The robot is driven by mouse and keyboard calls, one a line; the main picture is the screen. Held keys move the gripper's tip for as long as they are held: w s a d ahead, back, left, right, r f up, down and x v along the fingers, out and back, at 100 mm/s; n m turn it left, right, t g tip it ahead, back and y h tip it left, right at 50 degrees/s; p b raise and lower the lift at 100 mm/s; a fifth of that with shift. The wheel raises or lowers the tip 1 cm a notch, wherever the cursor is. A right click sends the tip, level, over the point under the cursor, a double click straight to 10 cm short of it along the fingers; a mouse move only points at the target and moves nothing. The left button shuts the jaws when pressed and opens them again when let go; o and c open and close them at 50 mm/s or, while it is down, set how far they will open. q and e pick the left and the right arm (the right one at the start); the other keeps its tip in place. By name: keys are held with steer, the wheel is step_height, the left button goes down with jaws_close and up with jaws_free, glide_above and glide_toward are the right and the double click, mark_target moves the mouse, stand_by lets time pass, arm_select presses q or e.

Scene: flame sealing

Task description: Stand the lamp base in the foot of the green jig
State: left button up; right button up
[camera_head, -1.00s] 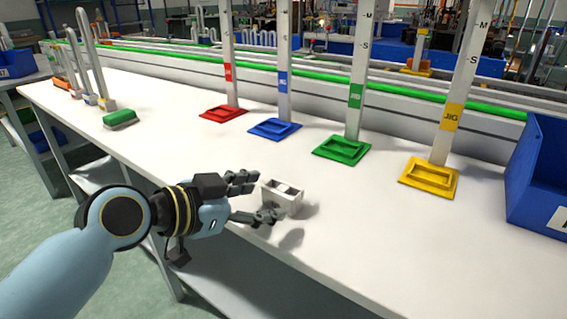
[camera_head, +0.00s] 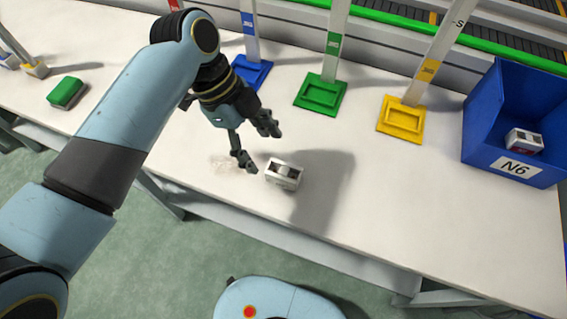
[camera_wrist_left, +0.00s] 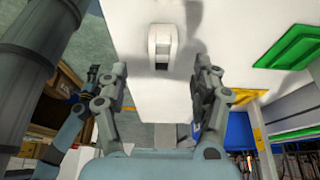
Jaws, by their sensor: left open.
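The lamp base, a small white block with a dark hollow (camera_head: 284,174), sits on the white table near its front edge. It also shows at the top middle of the left wrist view (camera_wrist_left: 160,45). My left gripper (camera_head: 261,148) is open and empty, with its fingers just left of and behind the base in the head view. In the left wrist view the base lies ahead of the spread fingers (camera_wrist_left: 158,78), apart from them. The green jig's foot (camera_head: 320,107) is a flat green frame under a tall white post, behind the base; it looks empty.
A yellow jig foot (camera_head: 402,128) stands right of the green one, a blue one (camera_head: 251,84) left. A blue bin marked N6 (camera_head: 474,135) at right holds a similar white block (camera_head: 524,141). A green block (camera_head: 66,92) lies at left. The table's right front is clear.

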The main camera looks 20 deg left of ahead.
mark_target(276, 171)
arm_select(q)
steer(key=x, duration=0.7)
steer(key=shift+w+d, duration=0.2)
steer(key=shift+d, duration=0.05)
jaws_close()
